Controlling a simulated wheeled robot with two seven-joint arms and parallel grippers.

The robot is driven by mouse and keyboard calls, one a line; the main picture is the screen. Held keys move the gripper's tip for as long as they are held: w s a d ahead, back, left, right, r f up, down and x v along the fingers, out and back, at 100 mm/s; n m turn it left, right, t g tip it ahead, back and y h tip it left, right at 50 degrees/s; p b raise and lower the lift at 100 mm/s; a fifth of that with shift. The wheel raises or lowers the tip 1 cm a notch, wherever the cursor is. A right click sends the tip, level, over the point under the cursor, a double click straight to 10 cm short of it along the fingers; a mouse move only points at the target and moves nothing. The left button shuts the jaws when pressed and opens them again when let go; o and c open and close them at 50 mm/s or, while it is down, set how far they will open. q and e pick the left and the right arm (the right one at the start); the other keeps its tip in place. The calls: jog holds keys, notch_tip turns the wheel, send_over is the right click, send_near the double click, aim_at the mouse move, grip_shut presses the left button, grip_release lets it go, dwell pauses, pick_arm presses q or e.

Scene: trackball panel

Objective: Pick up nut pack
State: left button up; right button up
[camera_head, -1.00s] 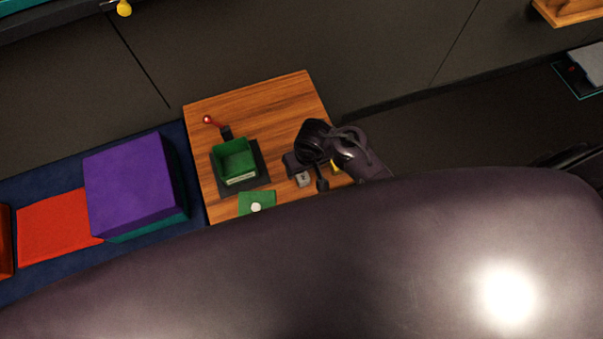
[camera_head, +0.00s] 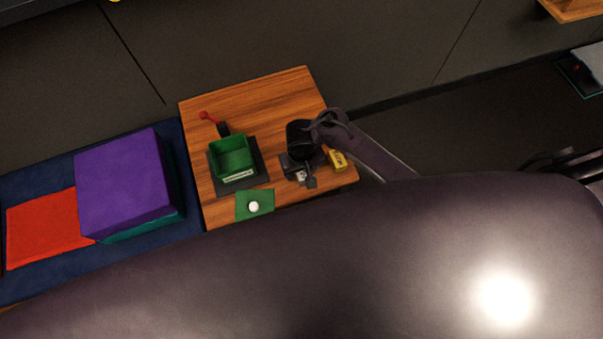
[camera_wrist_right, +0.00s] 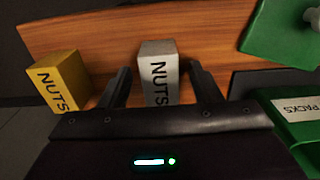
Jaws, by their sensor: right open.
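A grey box marked NUTS (camera_wrist_right: 158,74) stands on the wooden table in the right wrist view, between the two fingers of my right gripper (camera_wrist_right: 160,80). The fingers are open, one on each side of it; I cannot tell whether they touch it. In the head view the grey box (camera_head: 301,176) shows small beside my right gripper (camera_head: 306,179). A yellow box marked NUTS (camera_wrist_right: 60,82) stands to the left, outside the fingers, and also shows in the head view (camera_head: 338,160). My left gripper is not in view.
A green bin (camera_head: 232,158) sits on a dark base, its label partly reading PACKS in the wrist view. A green mat (camera_head: 242,206) with a white knob (camera_head: 254,207) and a red-tipped lever (camera_head: 205,115) are on the wooden table (camera_head: 270,96). A purple block (camera_head: 122,185) stands left.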

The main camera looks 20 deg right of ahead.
jog(key=shift+f, duration=0.15)
jog(key=c, duration=1.1)
jog(key=shift+o, duration=0.2)
